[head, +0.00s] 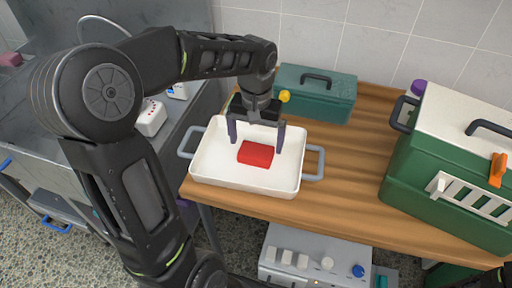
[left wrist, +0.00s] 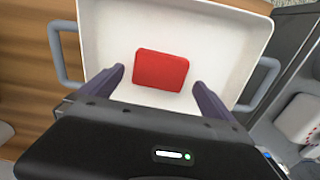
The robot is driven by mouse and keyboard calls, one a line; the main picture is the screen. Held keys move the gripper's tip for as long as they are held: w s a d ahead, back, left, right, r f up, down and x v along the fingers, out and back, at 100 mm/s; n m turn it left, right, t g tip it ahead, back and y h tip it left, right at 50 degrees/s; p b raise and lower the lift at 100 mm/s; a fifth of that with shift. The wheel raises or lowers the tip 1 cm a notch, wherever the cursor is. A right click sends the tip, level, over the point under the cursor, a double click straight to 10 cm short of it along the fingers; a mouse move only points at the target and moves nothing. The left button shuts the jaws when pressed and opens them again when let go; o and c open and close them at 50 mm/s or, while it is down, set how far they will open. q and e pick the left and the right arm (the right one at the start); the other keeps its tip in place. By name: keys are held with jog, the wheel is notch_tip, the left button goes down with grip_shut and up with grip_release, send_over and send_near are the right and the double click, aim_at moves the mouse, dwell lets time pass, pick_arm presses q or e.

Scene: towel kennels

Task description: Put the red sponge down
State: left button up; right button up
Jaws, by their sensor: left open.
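The red sponge (head: 256,153) lies flat inside the white tray (head: 215,172), near its middle. It also shows whole in the left wrist view (left wrist: 161,70), apart from the tray's walls. My left gripper (head: 256,143) is above the tray with its fingers spread wide, one to each side of the sponge. In the left wrist view the open fingers (left wrist: 160,80) are clear of the sponge, with nothing between them touching. My right gripper cannot be made out in these views.
The tray stands at the left end of a wooden table (head: 345,180). A teal box (head: 325,98) stands behind it. A green kennel with a white top (head: 440,175) stands at the right. A metal basin (head: 60,125) is at the left. The table between tray and kennel is clear.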

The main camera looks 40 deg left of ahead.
aim_at(256, 151)
pick_arm(q)
notch_tip(256, 151, up, 8)
jog(key=shift+f, duration=0.15)
dwell(0.9)
